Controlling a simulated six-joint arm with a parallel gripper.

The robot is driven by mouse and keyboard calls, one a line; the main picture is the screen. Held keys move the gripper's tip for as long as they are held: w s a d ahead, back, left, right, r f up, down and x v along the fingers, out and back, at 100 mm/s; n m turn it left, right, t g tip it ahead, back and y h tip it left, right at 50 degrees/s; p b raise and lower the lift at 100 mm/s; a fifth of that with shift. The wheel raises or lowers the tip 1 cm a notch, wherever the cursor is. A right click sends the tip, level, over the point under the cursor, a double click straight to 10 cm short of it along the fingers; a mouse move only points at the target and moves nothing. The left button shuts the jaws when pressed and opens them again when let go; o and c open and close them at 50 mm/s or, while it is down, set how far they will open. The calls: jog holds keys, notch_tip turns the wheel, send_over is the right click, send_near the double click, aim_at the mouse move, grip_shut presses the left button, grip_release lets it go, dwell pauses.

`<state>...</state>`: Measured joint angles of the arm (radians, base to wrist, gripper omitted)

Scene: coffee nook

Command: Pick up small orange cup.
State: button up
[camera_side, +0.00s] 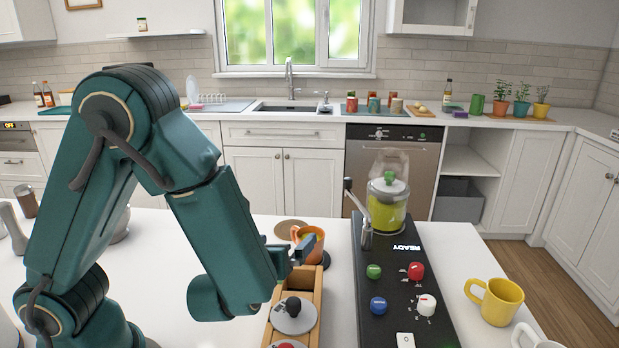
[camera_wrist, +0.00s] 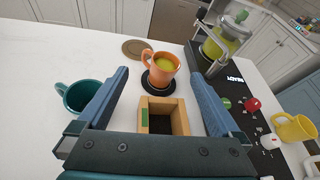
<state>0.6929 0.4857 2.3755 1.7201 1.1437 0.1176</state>
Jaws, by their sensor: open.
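The small orange cup (camera_wrist: 161,70) stands upright on a dark round coaster (camera_wrist: 158,85) in the wrist view, with yellow-green liquid inside and its handle toward the upper left. In the side view the orange cup (camera_side: 309,243) is partly hidden behind my gripper (camera_side: 302,249). In the wrist view my gripper (camera_wrist: 162,88) is open, its two blue fingers spread wide to the left and right of the cup. No contact with the cup shows, and nothing is held.
A wooden box (camera_wrist: 146,120) with compartments stands just nearer than the cup. A black machine (camera_side: 398,278) with knobs and a juice jar stands right. A teal cup (camera_wrist: 75,97) is left of the gripper. A yellow mug (camera_side: 497,301) is far right.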

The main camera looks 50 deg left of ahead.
aim_at(308, 261)
jog(key=shift+m+h, duration=0.4)
jog(key=shift+m, duration=0.3)
jog(key=x, duration=0.3)
jog(key=d+f+x, duration=0.1)
jog(key=x, duration=0.3)
jog(key=f+x, duration=0.1)
jog(key=x, duration=0.3)
jog(key=shift+w+d+f, duration=0.1)
jog(key=shift+w, duration=0.05)
jog(key=shift+c, duration=0.3)
jog(key=c, duration=1.5)
grip_shut()
